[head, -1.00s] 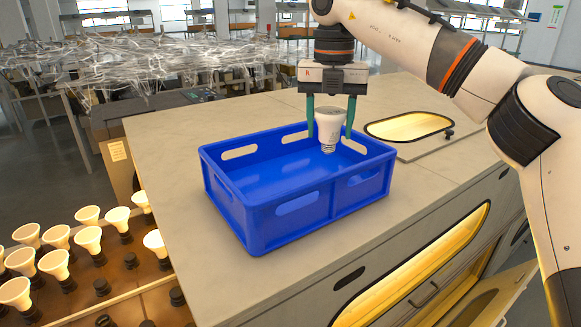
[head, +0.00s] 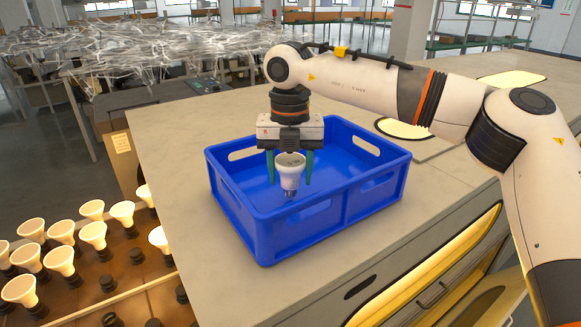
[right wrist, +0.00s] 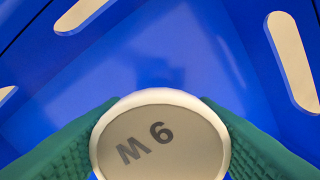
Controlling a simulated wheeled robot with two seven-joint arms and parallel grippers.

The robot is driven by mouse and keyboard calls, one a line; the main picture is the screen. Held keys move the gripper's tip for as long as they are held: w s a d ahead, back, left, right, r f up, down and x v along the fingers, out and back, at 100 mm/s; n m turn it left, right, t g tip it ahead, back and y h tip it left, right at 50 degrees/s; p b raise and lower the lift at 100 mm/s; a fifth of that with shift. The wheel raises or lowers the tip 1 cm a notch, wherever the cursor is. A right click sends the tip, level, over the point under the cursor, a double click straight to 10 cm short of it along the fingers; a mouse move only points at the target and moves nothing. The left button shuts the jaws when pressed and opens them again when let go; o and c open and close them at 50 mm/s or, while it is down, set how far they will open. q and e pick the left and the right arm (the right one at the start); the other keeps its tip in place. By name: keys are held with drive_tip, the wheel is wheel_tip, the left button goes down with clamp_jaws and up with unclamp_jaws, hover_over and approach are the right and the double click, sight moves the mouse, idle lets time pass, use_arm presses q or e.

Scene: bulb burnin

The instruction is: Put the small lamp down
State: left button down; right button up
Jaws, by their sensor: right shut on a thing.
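The small lamp (head: 290,174) is a white bulb with its wide face up and its screw base down. My right gripper (head: 290,172) is shut on it, with a green finger on each side. In the head view the lamp shows in front of the blue crate's near inner space, its base near the front wall. In the right wrist view the lamp's round face (right wrist: 160,143) reads "6 W" between the green fingers, with blue crate surface beyond. The blue crate (head: 262,235) stands on the worktop and looks empty. My left gripper is out of view.
The grey worktop (head: 165,135) is bare around the crate. At the lower left, a rack holds several lit lamps (head: 95,235) with empty sockets between them. Lit oval windows (head: 405,128) lie in the worktop behind the crate.

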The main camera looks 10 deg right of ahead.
drive_tip(key=shift+f, duration=0.25)
drive_tip(key=shift+d, duration=0.1)
drive_tip(key=shift+f, duration=0.15)
drive_tip(key=o, duration=1)
drive_tip(key=shift+r, duration=0.5)
wheel_tip(320, 180, up, 11)
drive_tip(key=shift+r+b, duration=0.2)
drive_tip(key=shift+b, duration=0.75)
